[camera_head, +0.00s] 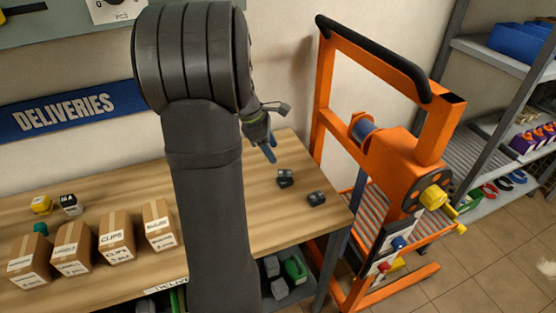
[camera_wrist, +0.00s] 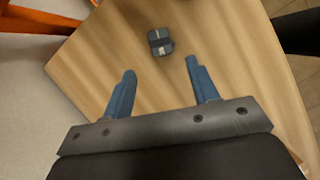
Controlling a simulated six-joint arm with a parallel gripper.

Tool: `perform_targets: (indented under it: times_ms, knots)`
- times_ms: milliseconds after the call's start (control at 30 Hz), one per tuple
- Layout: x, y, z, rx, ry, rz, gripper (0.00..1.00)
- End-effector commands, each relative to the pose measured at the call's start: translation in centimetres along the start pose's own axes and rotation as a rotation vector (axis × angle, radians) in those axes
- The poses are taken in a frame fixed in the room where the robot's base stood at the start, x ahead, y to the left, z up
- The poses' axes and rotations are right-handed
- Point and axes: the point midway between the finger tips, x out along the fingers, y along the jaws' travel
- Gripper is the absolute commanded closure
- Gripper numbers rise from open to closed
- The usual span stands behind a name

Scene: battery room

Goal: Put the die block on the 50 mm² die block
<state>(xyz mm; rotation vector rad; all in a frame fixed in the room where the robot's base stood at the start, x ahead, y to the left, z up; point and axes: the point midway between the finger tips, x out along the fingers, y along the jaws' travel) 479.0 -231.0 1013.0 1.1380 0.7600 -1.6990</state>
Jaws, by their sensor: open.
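Small dark grey die blocks lie on the wooden bench near its right end. In the head view, one dark shape (camera_head: 285,178) looks like two blocks touching, and I cannot tell whether they are stacked or side by side. Another single dark block (camera_head: 316,198) lies apart, nearer the bench's right edge. The size markings are too small to read. My gripper (camera_head: 268,152) is above the bench, up and left of the blocks, partly hidden by my arm. In the wrist view my gripper (camera_wrist: 160,68) is open and empty, with a dark two-part block shape (camera_wrist: 160,41) ahead of its blue fingertips.
Several cardboard boxes (camera_head: 117,236) stand on the left of the bench (camera_head: 262,215), with a yellow item (camera_head: 41,205) behind. An orange lifting frame (camera_head: 322,95) stands close to the bench's right end. The bench around the blocks is clear.

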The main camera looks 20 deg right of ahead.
Motion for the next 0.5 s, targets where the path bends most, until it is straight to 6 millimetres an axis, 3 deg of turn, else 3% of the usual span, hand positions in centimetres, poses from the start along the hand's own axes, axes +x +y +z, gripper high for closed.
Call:
perform_targets:
  times_ms: [200, 500]
  knots:
    - [-2.4, 0.0, 0.0, -0.001, -0.001, 0.001, 0.46]
    - [-2.7, 0.0, 0.0, -0.001, -0.001, 0.000, 0.46]
